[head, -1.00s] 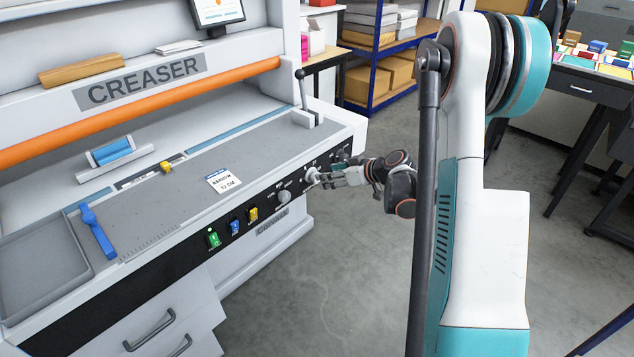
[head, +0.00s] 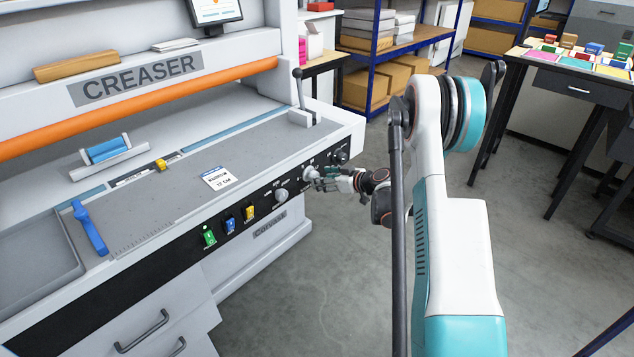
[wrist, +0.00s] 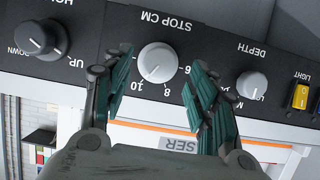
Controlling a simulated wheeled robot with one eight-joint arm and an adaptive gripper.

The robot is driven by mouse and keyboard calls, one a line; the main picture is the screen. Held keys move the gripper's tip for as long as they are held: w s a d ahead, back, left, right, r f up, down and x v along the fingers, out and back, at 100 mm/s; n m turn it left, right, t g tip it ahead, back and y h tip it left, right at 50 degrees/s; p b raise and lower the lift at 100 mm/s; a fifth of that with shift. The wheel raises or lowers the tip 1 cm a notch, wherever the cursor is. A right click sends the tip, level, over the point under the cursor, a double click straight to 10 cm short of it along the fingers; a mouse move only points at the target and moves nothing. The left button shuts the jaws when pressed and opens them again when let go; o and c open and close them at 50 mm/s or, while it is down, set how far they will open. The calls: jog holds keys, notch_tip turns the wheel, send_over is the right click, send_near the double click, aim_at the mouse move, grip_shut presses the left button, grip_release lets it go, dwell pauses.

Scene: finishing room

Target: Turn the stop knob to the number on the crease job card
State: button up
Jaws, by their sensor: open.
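The stop knob (wrist: 157,62) is a pale round dial under the label STOP CM, upside down in the wrist view. Numbers such as 10 and 8 show beside it. Its thin mark seems to lie on the side of the 10. My gripper (wrist: 160,64) is open, with one finger on each side of the knob; I cannot tell whether they touch it. In the head view my gripper (head: 328,180) is at the front panel by the stop knob (head: 310,173). The crease job card (head: 219,179) lies on the creaser bed; its small print appears to read NARROW, 12 CM.
The depth knob (wrist: 252,85) and a dark hold knob (wrist: 42,40) flank the stop knob. Green, blue and yellow switches (head: 229,226) sit farther left on the panel. A lever (head: 301,90) stands on the bed's right end. The floor (head: 300,290) in front is clear.

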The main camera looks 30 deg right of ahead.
jog(key=shift+b+x, duration=0.45)
jog(key=shift+x, duration=1.6)
jog(key=shift+c, duration=0.4)
jog(key=c, duration=1)
